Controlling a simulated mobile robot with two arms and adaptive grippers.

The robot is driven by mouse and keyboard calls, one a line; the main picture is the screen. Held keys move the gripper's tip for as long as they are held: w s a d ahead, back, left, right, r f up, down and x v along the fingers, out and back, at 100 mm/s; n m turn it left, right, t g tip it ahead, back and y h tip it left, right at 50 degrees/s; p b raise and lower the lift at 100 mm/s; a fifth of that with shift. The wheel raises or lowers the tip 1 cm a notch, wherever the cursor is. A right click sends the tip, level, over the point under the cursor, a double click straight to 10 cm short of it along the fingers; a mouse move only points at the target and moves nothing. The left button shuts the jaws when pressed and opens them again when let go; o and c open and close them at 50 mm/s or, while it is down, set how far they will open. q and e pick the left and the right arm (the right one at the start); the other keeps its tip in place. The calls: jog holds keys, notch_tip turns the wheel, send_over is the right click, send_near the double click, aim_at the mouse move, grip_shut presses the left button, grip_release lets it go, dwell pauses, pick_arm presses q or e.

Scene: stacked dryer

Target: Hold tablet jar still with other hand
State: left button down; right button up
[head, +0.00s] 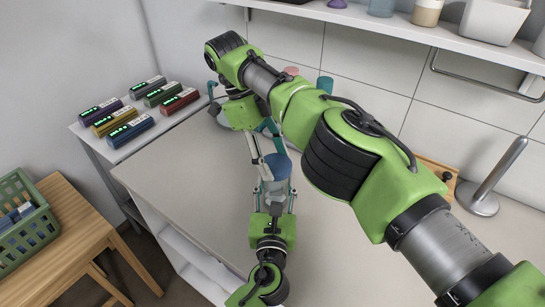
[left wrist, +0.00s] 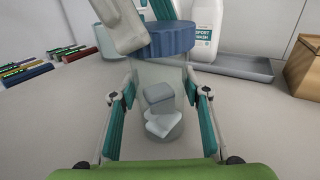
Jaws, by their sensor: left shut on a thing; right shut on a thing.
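The tablet jar (left wrist: 160,105) has a clear body with pale tablets low inside and a ridged blue lid (left wrist: 158,40). It stands upright on the counter, and it also shows in the head view (head: 275,187). My left gripper (left wrist: 161,85) is shut on the jar body, one teal-padded finger on each side. My right gripper (head: 268,148) reaches down from above and is shut at the blue lid. Its fingers hide part of the lid in the left wrist view. The lid appears seated on the jar.
Several coloured boxes (head: 122,133) with green displays stand on a white side unit at the left. A green basket (head: 25,225) sits on a wooden stool. A white sport wash bottle (left wrist: 207,30) stands behind the jar in a grey tray (left wrist: 235,68). A metal holder (head: 480,205) stands at the right.

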jog(key=shift+w, duration=0.1)
jog(key=o, duration=0.8)
jog(key=shift+c, duration=0.2)
jog(key=shift+r, duration=2.25)
jog(key=shift+c, duration=0.4)
